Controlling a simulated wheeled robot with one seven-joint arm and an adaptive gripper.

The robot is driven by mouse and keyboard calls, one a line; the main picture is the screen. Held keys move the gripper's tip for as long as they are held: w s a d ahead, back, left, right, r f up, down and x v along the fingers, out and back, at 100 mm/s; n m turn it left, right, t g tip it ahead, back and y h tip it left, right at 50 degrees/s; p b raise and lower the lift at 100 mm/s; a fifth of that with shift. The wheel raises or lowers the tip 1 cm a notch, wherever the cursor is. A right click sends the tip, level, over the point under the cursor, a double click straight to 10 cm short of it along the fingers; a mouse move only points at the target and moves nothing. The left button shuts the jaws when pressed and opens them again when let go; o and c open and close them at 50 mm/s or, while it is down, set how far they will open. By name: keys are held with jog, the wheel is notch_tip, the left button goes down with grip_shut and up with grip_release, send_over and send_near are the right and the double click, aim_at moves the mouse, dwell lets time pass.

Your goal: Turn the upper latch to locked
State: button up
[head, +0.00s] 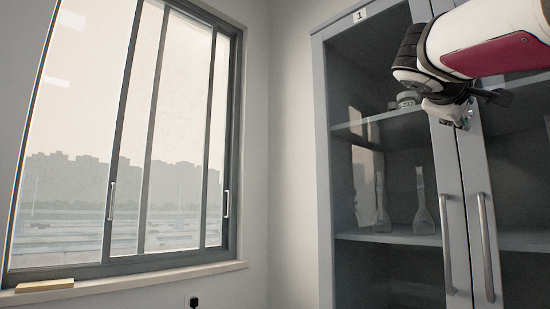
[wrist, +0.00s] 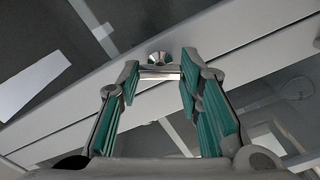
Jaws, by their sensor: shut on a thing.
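The upper latch (wrist: 159,72) is a small shiny metal piece with a round knob on the light grey cabinet door frame. In the wrist view my gripper (wrist: 160,66) has its two teal-padded fingers on either side of it, shut on its bar. In the head view my gripper (head: 460,116) is at the upper part of the cabinet's door frames, where the two doors meet. The latch is mostly hidden there by my arm, so its exact turn cannot be told from that view.
The grey glass-door cabinet (head: 324,160) holds two flasks (head: 423,205) and a small jar (head: 405,99). Two long vertical door handles (head: 485,245) stand out below my gripper. A window (head: 130,150) with a sill is at the left.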

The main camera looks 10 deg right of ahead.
jog(key=n+p, duration=0.2)
jog(key=n, duration=0.3)
jog(key=shift+f, duration=0.1)
jog(key=shift+n+p, duration=0.3)
jog(key=shift+n, duration=0.1)
jog(key=o, duration=1.2)
jog(key=shift+c, duration=0.2)
jog(key=shift+a, duration=0.1)
jog(key=v, duration=1.1)
jog(key=shift+s+a, duration=0.3)
jog(key=shift+f, duration=0.15)
